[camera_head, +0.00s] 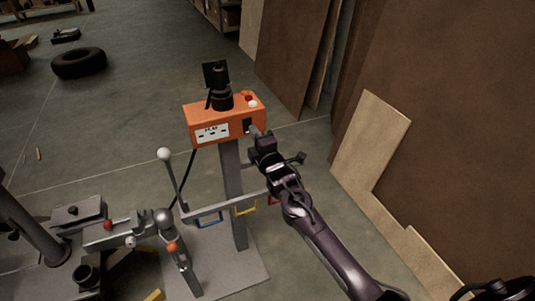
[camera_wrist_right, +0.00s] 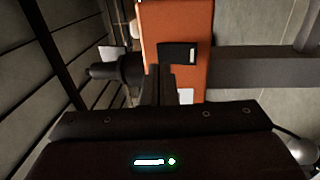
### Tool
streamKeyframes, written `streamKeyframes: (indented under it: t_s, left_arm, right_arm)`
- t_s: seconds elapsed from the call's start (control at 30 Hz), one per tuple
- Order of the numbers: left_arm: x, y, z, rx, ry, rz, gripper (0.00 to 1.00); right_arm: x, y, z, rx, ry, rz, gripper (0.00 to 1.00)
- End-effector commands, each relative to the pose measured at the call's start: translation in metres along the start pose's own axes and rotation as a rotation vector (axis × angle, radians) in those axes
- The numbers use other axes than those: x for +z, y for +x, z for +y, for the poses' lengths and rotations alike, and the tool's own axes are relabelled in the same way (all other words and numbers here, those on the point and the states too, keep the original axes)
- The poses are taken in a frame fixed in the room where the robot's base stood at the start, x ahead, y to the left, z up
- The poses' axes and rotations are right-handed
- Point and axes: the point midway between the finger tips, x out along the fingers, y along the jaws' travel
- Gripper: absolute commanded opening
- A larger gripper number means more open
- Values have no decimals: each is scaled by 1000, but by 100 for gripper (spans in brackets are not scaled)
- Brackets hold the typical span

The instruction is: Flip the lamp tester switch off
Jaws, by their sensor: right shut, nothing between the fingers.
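The lamp tester is an orange box (camera_head: 208,117) on a grey post, with a black lamp-like fitting (camera_head: 221,97) on top. A black switch (camera_head: 247,126) sits on the box near its right end. In the right wrist view the switch (camera_wrist_right: 180,53) is a dark plate with a light patch on the orange face. My right gripper (camera_head: 257,131) is shut and empty, its tips close to the switch. In the right wrist view the fingers (camera_wrist_right: 160,72) point at the box just beside the switch; I cannot tell whether they touch. My left gripper is not in view.
The box also has a white outlet plate (camera_head: 212,132) and a red button (camera_head: 247,97). A lever with a white knob (camera_head: 164,154) and metal machinery (camera_head: 120,235) stand at left. Brown panels (camera_head: 450,130) lean at right. A tyre (camera_head: 78,62) lies on open floor.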

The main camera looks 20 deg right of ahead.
Motion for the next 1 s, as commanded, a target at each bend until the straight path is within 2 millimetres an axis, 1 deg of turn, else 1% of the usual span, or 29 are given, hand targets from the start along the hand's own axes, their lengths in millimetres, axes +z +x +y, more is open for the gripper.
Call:
streamKeyframes:
  t_s: [0.03, 0.07, 0.1, 0.3, 0.4, 0.5, 0.6, 0.7, 1.0]
  left_arm:
    - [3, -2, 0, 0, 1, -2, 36]
    - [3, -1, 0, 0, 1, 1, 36]
    - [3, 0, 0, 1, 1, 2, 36]
    - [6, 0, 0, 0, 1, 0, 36]
    - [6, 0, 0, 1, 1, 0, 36]
    - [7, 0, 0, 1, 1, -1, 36]
    - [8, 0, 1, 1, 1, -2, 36]
    - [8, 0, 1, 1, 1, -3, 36]
    - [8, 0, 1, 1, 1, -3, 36]
  right_arm:
    - [3, 0, 3, 0, -1, 1, 0]
    - [3, -4, 2, -1, -1, 1, 0]
    - [3, -13, 3, -1, -2, 2, 0]
    - [2, -52, 12, 0, -1, 3, 0]
    - [2, -71, 15, 0, -1, 3, 0]
    - [2, -85, 18, -1, 0, 2, 0]
    - [2, -93, 20, -1, 0, 2, 0]
    - [2, -97, 22, 1, 0, 2, 0]
    - [2, -98, 22, 1, 0, 1, 0]
